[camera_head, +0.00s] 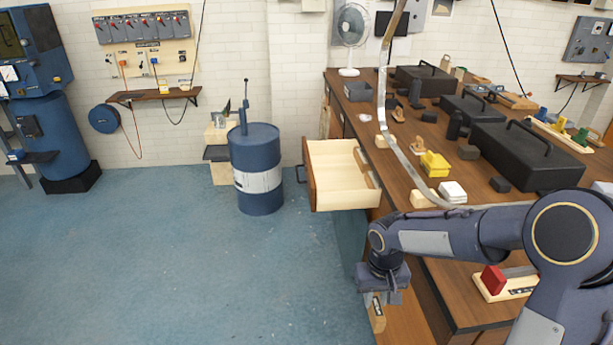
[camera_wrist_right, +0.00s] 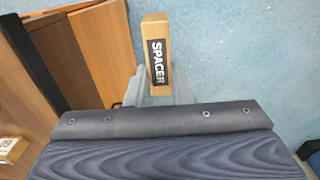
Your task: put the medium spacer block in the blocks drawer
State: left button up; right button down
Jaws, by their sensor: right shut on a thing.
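A wooden block labelled SPACER hangs below my right gripper (camera_head: 379,297) at the front left side of the workbench, over the floor. My right gripper is shut on this spacer block (camera_head: 376,316). In the right wrist view the spacer block (camera_wrist_right: 155,45) stands out beyond the fingers, its dark label facing the camera. An open, light wooden drawer (camera_head: 338,201) juts out from the bench's left side, farther back than the gripper. My left gripper is not in view.
The workbench (camera_head: 408,177) carries black cases, a yellow box (camera_head: 434,164), wooden blocks and a curved metal strip (camera_head: 392,130). A blue barrel (camera_head: 259,195) stands left of the drawer. The blue floor between is clear.

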aim_at(331, 178)
jog(key=i+u, duration=0.4)
jog(key=i, duration=1.1)
jog(key=i+z, duration=0.1)
jog(key=i, duration=0.4)
jog(key=i+j, duration=0.15)
jog(key=i, duration=0.35)
jog(key=i+z, duration=0.15)
jog(key=i, duration=0.35)
jog(key=i+j, duration=0.2)
jog(key=i, duration=0.3)
jog(key=i+z, duration=0.1)
jog(key=z, duration=1.4)
